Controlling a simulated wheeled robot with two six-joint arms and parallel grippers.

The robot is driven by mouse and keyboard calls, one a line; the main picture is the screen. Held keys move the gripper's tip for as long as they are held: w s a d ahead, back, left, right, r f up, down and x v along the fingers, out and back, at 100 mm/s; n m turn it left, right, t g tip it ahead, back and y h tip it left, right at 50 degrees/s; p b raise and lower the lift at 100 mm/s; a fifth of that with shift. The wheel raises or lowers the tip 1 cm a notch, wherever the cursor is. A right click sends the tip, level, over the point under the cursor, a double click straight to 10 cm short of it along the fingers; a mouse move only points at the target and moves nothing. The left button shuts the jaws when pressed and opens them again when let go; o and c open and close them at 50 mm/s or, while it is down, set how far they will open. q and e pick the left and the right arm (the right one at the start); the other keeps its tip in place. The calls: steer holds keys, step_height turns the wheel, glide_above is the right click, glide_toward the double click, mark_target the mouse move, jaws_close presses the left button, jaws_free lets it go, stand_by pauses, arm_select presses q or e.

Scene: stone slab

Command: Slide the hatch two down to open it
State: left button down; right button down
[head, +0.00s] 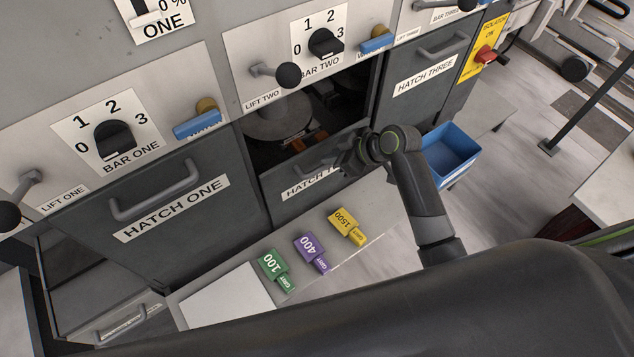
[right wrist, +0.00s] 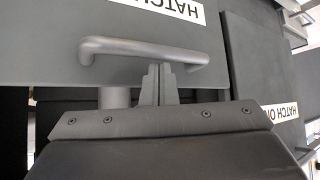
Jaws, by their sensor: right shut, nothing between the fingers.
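Hatch two (head: 282,172) is a dark grey panel sitting low in its bay, with a dark opening above it. Its label is partly hidden behind my right gripper (head: 350,158). In the right wrist view, the hatch panel (right wrist: 50,50) carries a grey bar handle (right wrist: 145,47) and an upside-down label. My right gripper (right wrist: 158,82) is shut and empty, with its fingertips right by the handle's bar. I cannot tell whether they touch it. In the head view the handle is hidden by the gripper. My left gripper is not in view.
Inside the opening is a round grey disc (head: 279,118). Hatch one (head: 165,210) and hatch three (head: 424,75) are raised on either side. Green (head: 272,264), purple (head: 309,246) and yellow (head: 344,223) grit blocks lie on the ledge in front. A blue bin (head: 452,152) hangs to the right.

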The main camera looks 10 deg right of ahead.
step_height(320, 180, down, 18)
steer(key=b, duration=1.2)
steer(key=shift+s+r+b, duration=0.15)
steer(key=shift+r+b, duration=0.1)
steer(key=shift+b, duration=0.1)
steer(key=a+r+p+v, duration=0.1)
steer(key=p+v, duration=0.3)
steer(key=v, duration=1.8)
steer(key=shift+a+r, duration=0.25)
steer(key=shift+r, duration=0.25)
stand_by(0.6)
steer(key=shift+s, duration=0.1)
